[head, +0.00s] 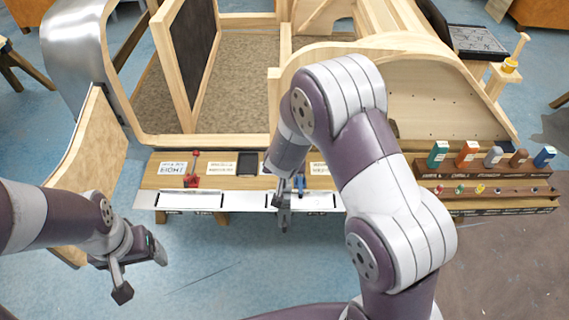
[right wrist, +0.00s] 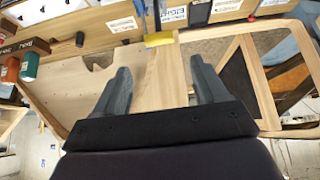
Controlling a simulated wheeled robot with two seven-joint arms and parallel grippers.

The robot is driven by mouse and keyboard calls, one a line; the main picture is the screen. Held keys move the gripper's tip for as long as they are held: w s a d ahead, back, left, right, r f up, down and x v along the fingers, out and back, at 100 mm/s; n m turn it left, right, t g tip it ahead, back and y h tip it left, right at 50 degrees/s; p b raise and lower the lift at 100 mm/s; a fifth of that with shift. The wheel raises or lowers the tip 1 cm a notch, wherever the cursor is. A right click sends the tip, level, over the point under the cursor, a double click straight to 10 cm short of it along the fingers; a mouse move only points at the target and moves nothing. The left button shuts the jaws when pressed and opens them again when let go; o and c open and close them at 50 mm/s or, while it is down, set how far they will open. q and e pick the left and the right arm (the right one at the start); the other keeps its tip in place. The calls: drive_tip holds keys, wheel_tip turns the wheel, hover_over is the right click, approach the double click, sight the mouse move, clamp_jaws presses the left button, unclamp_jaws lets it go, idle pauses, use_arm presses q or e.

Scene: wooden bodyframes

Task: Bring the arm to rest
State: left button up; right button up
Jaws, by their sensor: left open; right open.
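My left gripper (head: 140,274) hangs over the blue floor at the lower left. Its fingers are apart with nothing between them. My right arm reaches across the middle of the head view. Its gripper (head: 284,208) is at the front edge of the low tool bench (head: 236,203), close to a blue-handled tool (head: 299,184); I cannot tell whether they touch. In the right wrist view the two fingers (right wrist: 160,88) are wide apart and empty, with a pale wooden panel behind them. My right forearm hides part of the bench and the wooden frame.
A large wooden bodyframe (head: 275,80) with a silver curved panel (head: 72,50) stands behind the bench. Blue floor is clear in front.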

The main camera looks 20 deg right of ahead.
drive_tip(key=shift+v, duration=1)
